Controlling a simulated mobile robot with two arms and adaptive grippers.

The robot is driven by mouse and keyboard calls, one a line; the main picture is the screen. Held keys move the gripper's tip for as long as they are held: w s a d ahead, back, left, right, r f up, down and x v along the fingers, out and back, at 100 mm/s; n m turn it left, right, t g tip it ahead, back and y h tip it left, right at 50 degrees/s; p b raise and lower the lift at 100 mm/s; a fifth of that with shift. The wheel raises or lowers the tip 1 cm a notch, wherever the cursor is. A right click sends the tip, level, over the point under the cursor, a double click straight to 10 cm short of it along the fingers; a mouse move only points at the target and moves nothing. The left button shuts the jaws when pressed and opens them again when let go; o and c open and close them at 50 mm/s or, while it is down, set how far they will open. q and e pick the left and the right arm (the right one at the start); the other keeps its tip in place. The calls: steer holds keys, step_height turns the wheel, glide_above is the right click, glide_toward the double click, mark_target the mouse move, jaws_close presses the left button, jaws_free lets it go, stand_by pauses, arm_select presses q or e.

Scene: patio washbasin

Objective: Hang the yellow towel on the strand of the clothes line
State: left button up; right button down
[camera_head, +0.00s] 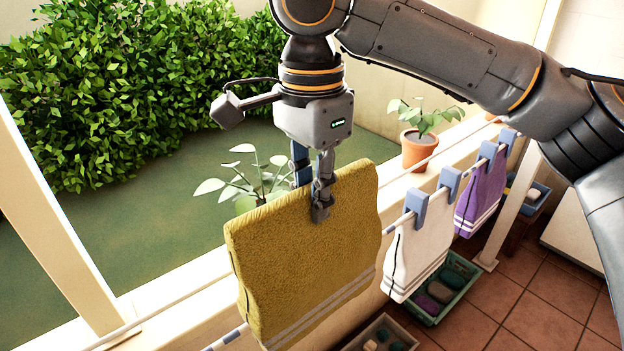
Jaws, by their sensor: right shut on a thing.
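The yellow towel (300,257) hangs from my right gripper (312,195), which is shut on its top edge near the middle. The towel is spread flat with pale stripes near its bottom. The near strand of the clothes line (396,224) shows to the right of the towel and again at its lower left. The towel hides the stretch between, and I cannot tell whether the towel touches the strand or lies over it. My left gripper is not in view.
A white towel (419,250) and a purple towel (481,197) hang by blue pegs (449,181) farther along. Potted plants (417,150) stand on the ledge behind. Crates (440,290) with small items stand on the tiled floor below. A post (510,215) stands at right.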

mark_target(312, 247)
step_height(312, 247, down, 18)
steer(key=b, duration=0.6)
stand_by(0.4)
steer(key=c, duration=1.1)
jaws_free()
steer(key=shift+c, duration=0.2)
step_height(312, 247, up, 9)
steer(key=p, duration=1.1)
steer(key=shift+r, duration=0.1)
